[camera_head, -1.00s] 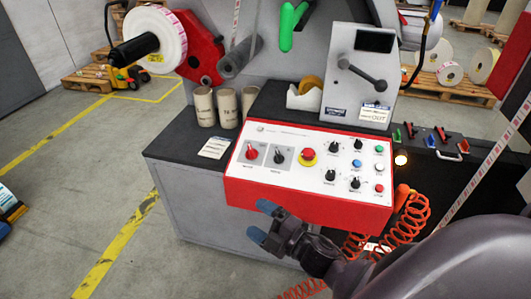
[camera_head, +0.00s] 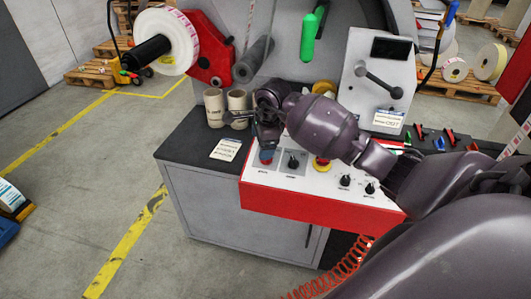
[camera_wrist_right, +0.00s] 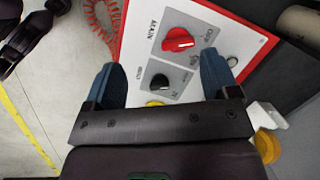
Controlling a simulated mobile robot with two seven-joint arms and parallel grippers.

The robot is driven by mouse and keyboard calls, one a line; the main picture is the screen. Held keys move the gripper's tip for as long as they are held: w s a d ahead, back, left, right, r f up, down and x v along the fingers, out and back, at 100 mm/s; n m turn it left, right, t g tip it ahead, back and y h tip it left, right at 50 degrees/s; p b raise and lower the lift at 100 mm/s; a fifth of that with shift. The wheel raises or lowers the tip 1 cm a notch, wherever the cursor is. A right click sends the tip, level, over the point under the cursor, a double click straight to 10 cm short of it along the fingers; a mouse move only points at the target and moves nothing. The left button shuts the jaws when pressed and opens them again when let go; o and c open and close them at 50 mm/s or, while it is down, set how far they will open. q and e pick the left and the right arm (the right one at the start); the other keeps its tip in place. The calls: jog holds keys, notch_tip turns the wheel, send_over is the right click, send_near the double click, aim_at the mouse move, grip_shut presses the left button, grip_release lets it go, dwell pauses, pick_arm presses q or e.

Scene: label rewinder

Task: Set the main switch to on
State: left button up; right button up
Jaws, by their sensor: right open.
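The red rotary knob (camera_wrist_right: 180,40), which I take for the main switch, sits on a grey plate at one end of the white-topped control panel (camera_head: 258,196). A white line on it points right in the right wrist view; its label is too small to read surely. My right gripper (camera_head: 266,157) is over that end of the panel and hides the knob in the head view. In the right wrist view its two blue fingers (camera_wrist_right: 160,65) are apart, one on each side of the knob's area, with nothing held. My left gripper is not in view.
A black knob (camera_head: 293,162) is close beside the red one. A yellow-collared red button (camera_head: 322,164) is partly behind my arm. A coiled orange hose (camera_head: 345,268) hangs in front.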

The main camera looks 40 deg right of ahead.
jog(key=shift+h, duration=0.8)
jog(key=w+d+f, duration=0.1)
jog(key=f, duration=0.2)
jog(key=w+d+f, duration=0.1)
jog(key=f, duration=0.2)
jog(key=w+d+f, duration=0.1)
jog(key=f, duration=0.1)
jog(key=shift+f, duration=0.4)
jog(key=c, duration=0.9)
